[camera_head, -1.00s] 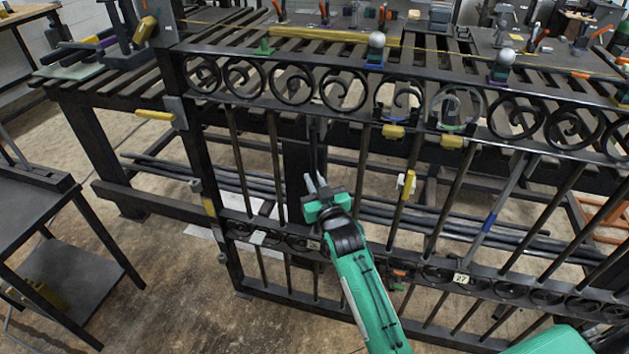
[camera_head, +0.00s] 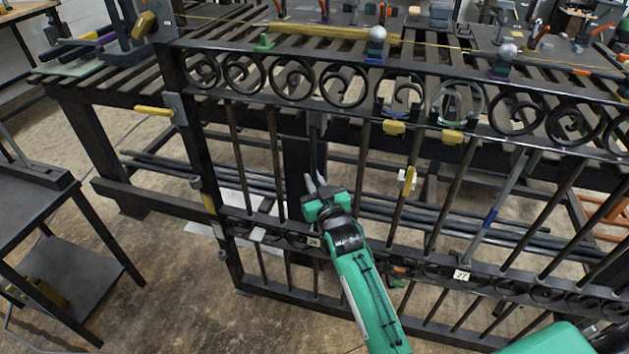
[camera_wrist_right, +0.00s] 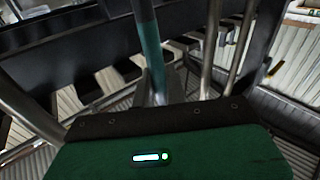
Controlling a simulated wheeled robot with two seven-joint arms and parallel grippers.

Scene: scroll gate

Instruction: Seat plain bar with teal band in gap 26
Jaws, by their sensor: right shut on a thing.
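My right gripper (camera_head: 316,183) reaches up to the gate from below and is shut on the plain bar (camera_head: 314,150). The bar is dark and stands near upright, its upper part close under the gate's top scroll rail. The right wrist view shows the plain bar's teal band (camera_wrist_right: 153,52) just ahead of the hand. Whether either bar end sits in a socket I cannot tell. My left gripper is out of view.
The gate's scroll rail (camera_head: 290,88) and several upright bars flank the hand closely. A tag reading 27 (camera_head: 462,275) is on the lower rail to the right. A grey bar with a blue band (camera_head: 489,218) leans further right. A slatted workbench stands behind.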

